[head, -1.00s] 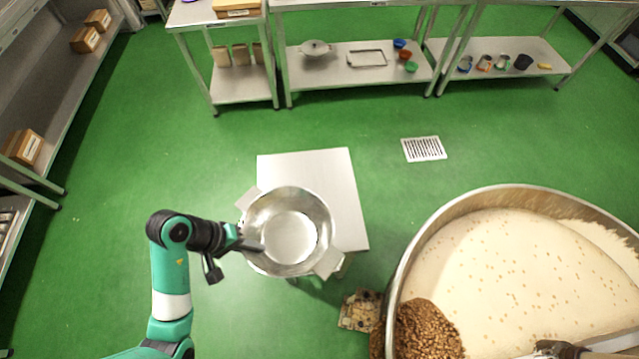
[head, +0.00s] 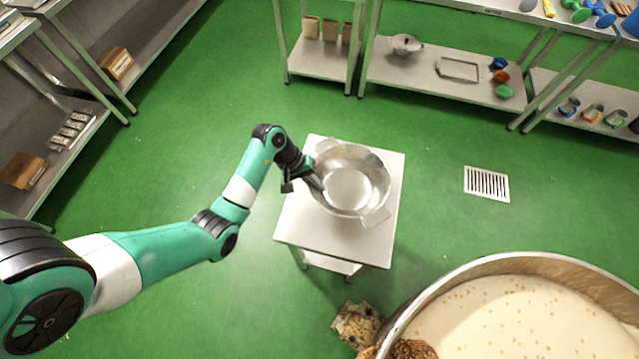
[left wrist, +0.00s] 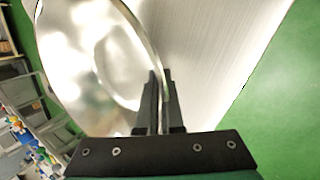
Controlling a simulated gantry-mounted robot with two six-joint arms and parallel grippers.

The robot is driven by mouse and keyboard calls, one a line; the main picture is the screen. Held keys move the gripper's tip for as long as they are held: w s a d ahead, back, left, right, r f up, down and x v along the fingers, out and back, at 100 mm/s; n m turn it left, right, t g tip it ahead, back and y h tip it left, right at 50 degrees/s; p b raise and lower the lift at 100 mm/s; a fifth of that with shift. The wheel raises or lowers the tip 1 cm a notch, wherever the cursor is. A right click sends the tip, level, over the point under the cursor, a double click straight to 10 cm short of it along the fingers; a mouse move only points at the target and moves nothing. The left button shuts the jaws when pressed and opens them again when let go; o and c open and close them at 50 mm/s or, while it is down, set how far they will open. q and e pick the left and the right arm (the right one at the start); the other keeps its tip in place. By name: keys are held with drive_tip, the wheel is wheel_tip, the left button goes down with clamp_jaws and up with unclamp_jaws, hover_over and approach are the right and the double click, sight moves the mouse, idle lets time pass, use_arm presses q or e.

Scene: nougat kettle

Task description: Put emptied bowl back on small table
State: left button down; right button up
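The emptied bowl (head: 350,181) is a wide, shiny steel bowl with two flat side handles. In the head view it is over the small table (head: 296,222), toward its right and back part. I cannot tell whether its base touches the top. My left gripper (head: 318,186) is at the bowl's left rim. In the left wrist view the bowl (left wrist: 95,60) fills the left, and the fingers of the left gripper (left wrist: 160,100) are closed on its rim. The bare table top (left wrist: 215,45) shows beside it. My right gripper is out of view.
The large kettle (head: 400,335) of pale nougat stands at the lower right, with a brown nut heap (head: 412,350) at its edge. A patterned block (head: 358,324) lies beside it. Steel shelves (head: 430,80) line the back. Green floor surrounds the table.

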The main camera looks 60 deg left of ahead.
use_arm(q)
drive_tip(key=shift+w+a+f, duration=0.25)
drive_tip(key=shift+w+f, duration=0.25)
drive_tip(key=shift+f, duration=0.05)
wheel_tip(320, 180, down, 4)
drive_tip(key=shift+r+b, duration=0.25)
drive_tip(key=shift+b, duration=0.6)
drive_tip(key=c, duration=1.1)
unclamp_jaws()
drive_tip(key=shift+o, duration=0.2)
drive_tip(key=shift+a+r, duration=0.1)
drive_tip(key=shift+r, duration=0.05)
drive_tip(key=p+v, duration=0.4)
drive_tip(key=v, duration=0.8)
drive_tip(key=shift+w, duration=0.1)
